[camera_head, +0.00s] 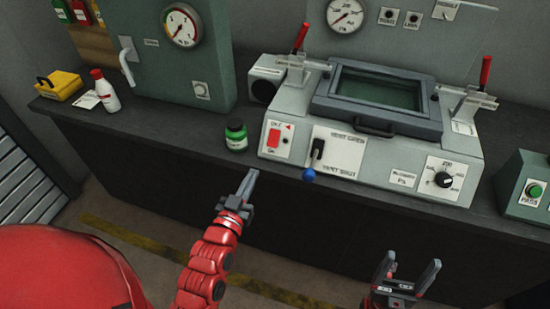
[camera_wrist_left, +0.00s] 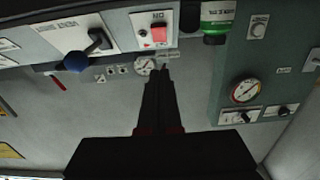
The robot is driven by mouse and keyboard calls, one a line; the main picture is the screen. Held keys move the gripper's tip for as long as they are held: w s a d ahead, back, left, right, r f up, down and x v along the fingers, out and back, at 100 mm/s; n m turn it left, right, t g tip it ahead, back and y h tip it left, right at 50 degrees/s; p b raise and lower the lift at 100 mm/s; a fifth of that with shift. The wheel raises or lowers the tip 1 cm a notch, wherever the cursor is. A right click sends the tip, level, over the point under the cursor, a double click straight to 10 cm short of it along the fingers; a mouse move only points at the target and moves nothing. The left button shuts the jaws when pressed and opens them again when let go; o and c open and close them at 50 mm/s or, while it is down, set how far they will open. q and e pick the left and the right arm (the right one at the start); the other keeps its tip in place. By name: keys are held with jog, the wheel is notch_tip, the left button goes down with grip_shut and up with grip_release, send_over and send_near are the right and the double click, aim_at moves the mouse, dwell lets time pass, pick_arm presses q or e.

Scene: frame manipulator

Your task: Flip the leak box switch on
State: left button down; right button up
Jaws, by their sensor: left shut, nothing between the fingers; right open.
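The leak box (camera_head: 385,178) is a grey bench unit with a dark green window in its lid. Its red rocker switch (camera_head: 273,137) sits on a white plate at the left of the sloped front, with an "On" label below it. The switch also shows upside down in the left wrist view (camera_wrist_left: 158,34). Which way the rocker is tipped cannot be told. My left gripper (camera_head: 253,174) is shut and empty, in front of the bench edge, below and left of the switch and apart from it. My right gripper (camera_head: 412,268) is open and empty at the lower right.
A lever with a blue knob (camera_head: 309,175) juts out right of the switch. A green jar (camera_head: 236,136) stands just left of the box. A white bottle (camera_head: 104,91) and yellow case (camera_head: 59,85) stand farther left. The dark bench top (camera_head: 170,115) is clear between bottle and jar.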

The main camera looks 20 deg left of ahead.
pick_arm(q)
jog(key=shift+w, duration=0.1)
jog(key=b, duration=0.5)
send_near(273, 141)
jog(key=w, duration=0.1)
jog(key=w+p, duration=0.1)
jog(key=w, duration=0.3)
jog(key=shift+r+p, duration=0.3)
jog(key=shift+r, duration=0.1)
jog(key=shift+w+f, duration=0.35)
jog(key=shift+f, duration=0.1)
